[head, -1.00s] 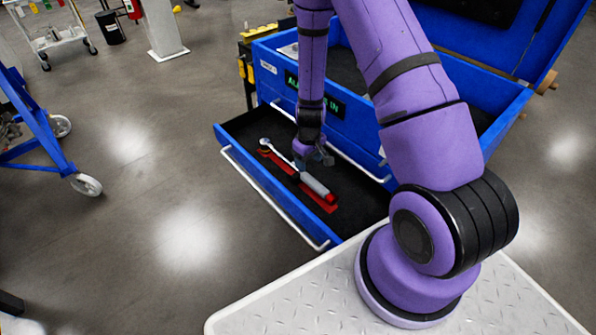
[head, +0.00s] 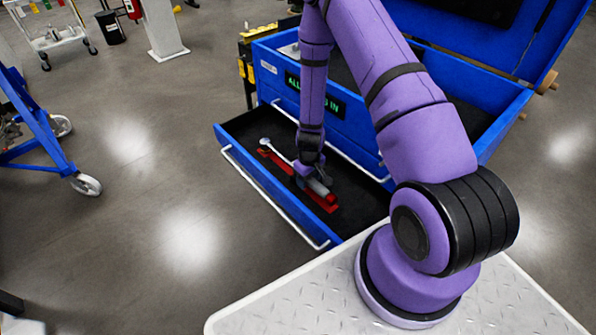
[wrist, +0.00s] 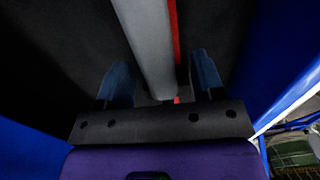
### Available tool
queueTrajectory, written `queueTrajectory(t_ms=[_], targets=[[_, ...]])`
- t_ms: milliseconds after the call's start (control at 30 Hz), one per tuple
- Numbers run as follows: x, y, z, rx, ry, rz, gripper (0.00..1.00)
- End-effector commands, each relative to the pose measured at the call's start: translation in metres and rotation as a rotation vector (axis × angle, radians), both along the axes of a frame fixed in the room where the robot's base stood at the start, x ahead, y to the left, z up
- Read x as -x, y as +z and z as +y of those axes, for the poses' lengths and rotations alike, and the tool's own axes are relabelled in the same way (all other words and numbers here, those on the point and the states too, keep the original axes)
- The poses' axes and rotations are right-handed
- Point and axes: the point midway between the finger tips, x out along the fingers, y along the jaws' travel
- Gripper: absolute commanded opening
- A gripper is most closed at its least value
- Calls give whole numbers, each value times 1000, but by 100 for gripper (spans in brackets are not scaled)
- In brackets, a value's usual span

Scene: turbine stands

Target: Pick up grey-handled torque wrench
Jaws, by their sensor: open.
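The torque wrench (head: 319,187) lies in the open blue drawer (head: 252,180), on a red strip (head: 320,201) set in the dark lining. In the wrist view the grey handle (wrist: 150,45) runs between the two open blue-grey fingers (wrist: 162,85), with a gap visible on either side.
The blue tool chest (head: 275,75) with a lit green sign stands behind the drawer. A white rail handle (head: 270,200) runs along the drawer front. A blue wheeled frame (head: 45,135) stands at the left. The floor between is clear.

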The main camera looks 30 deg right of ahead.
Motion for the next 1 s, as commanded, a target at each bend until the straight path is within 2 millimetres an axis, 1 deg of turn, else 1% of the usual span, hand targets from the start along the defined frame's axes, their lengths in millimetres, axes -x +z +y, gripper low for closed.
queueTrajectory(t_ms=[133,167,200,267,300,367,400,667,767,867,1000], targets=[[0,0,0,0,0,0,62],[0,0,0,0,0,0,55],[0,0,0,0,1,0,46],[0,0,0,0,1,0,32],[0,0,0,0,1,0,23],[0,0,0,0,1,0,9],[0,0,0,0,1,0,0],[-1,1,0,1,1,-1,0],[-1,4,0,1,2,-2,0],[-1,13,0,2,4,-2,0],[-2,33,0,1,3,-4,0]])
